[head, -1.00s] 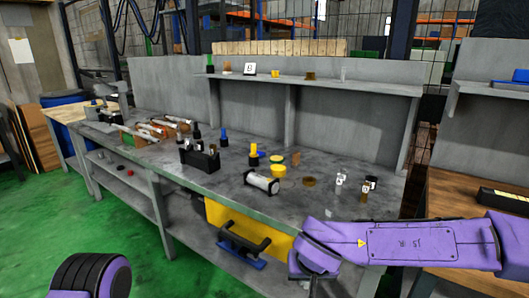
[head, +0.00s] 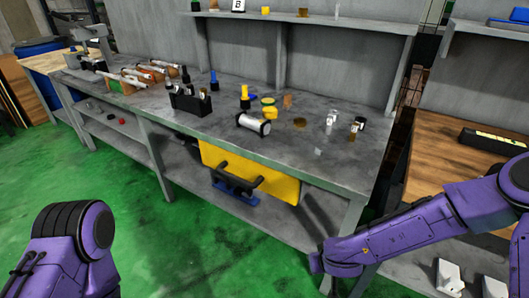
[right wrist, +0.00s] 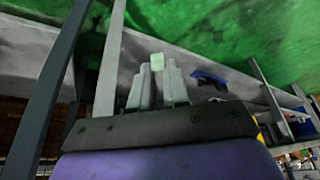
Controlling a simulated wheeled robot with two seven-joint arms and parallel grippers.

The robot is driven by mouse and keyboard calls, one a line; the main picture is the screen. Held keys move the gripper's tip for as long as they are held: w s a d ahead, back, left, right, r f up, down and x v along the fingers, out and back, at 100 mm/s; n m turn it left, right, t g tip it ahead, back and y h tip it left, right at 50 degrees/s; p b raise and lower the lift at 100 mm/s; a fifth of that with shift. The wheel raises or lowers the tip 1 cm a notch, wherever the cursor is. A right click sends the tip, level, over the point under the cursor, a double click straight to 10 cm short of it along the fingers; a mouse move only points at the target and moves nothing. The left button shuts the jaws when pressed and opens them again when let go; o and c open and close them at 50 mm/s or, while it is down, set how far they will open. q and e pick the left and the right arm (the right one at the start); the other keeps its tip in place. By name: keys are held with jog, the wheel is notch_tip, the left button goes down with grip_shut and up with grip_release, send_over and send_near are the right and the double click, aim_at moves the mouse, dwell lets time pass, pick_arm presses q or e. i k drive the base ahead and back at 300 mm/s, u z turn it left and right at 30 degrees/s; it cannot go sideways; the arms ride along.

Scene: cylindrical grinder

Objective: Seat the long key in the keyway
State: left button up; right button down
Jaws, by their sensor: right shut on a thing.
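My right gripper (right wrist: 158,74) shows in the right wrist view with its two grey fingers closed on a small pale greenish block (right wrist: 157,62). The block sticks out at the fingertips. I cannot tell whether it is the long key. In the head view my right arm hangs low in front of the bench, and its gripper is out of sight at the bottom edge. My left arm shows at the bottom left, with its gripper out of frame. A pale cylinder with black ends (head: 254,124) lies on the bench. No keyway can be made out.
The grey bench (head: 230,140) carries a black holder (head: 190,102), a yellow cup (head: 268,107) and shafts on wooden supports (head: 130,80) at left. A wooden table (head: 440,160) stands at right. Green floor is open in front.

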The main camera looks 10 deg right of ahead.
aim_at(260, 126)
jog(key=u, duration=0.35)
jog(key=k, duration=0.45)
jog(key=u, duration=0.95)
jog(key=i, duration=1.55)
jog(key=z, duration=0.9)
